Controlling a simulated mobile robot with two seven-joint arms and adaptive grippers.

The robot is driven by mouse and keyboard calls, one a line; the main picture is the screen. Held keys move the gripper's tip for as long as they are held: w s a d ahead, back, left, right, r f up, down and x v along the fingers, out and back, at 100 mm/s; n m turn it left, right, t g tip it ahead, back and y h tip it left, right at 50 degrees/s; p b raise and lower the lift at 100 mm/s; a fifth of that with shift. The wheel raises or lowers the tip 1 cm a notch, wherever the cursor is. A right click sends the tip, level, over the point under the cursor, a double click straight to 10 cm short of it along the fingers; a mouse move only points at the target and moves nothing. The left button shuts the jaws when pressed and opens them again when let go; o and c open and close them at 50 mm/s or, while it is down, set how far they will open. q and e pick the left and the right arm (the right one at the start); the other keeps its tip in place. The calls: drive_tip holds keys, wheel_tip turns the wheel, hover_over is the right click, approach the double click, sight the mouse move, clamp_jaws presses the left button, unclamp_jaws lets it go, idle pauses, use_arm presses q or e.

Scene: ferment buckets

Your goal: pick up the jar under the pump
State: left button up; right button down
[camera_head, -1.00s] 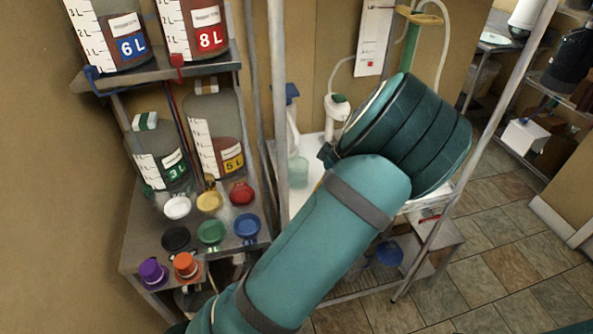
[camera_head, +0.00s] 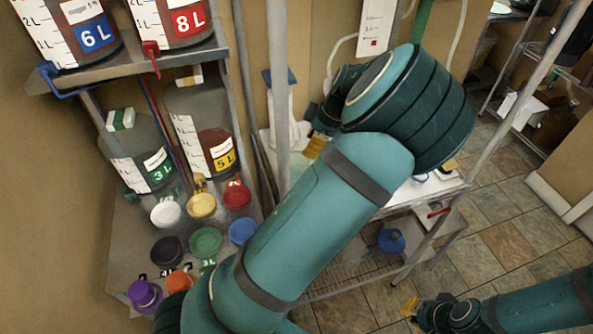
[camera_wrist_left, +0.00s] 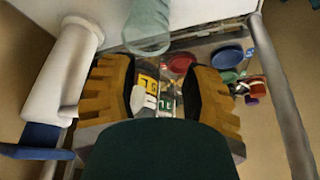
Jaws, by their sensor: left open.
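The pump (camera_head: 281,105), white with a blue top, stands by the wall behind the shelf post in the head view. In the left wrist view the pump (camera_wrist_left: 68,72) lies along the left side. A translucent pale green jar (camera_wrist_left: 147,27) shows at the top middle of the wrist view, beyond my left fingertips and not between them. In the head view I cannot make the jar out clearly near the gripper. My left gripper (camera_head: 316,147) is open and empty beside the pump; its yellow fingers (camera_wrist_left: 160,88) are spread. My right gripper (camera_head: 410,307) is low at the right, far from the pump.
Large jugs, including the 3L jug (camera_head: 150,172) and 5L jug (camera_head: 215,150), stand on the left rack. Coloured lids, such as the green lid (camera_head: 206,242), lie in front. A metal post (camera_head: 279,60) stands beside the pump. A blue container (camera_head: 391,241) sits on the lower shelf.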

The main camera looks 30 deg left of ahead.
use_arm(q)
drive_tip(key=shift+s+d+x, duration=0.1)
drive_tip(key=shift+s+x, duration=0.05)
drive_tip(key=shift+x, duration=2.2)
drive_tip(key=shift+s+d+x, duration=0.1)
drive_tip(key=shift+s+x, duration=0.05)
drive_tip(key=shift+x, duration=2.25)
clamp_jaws()
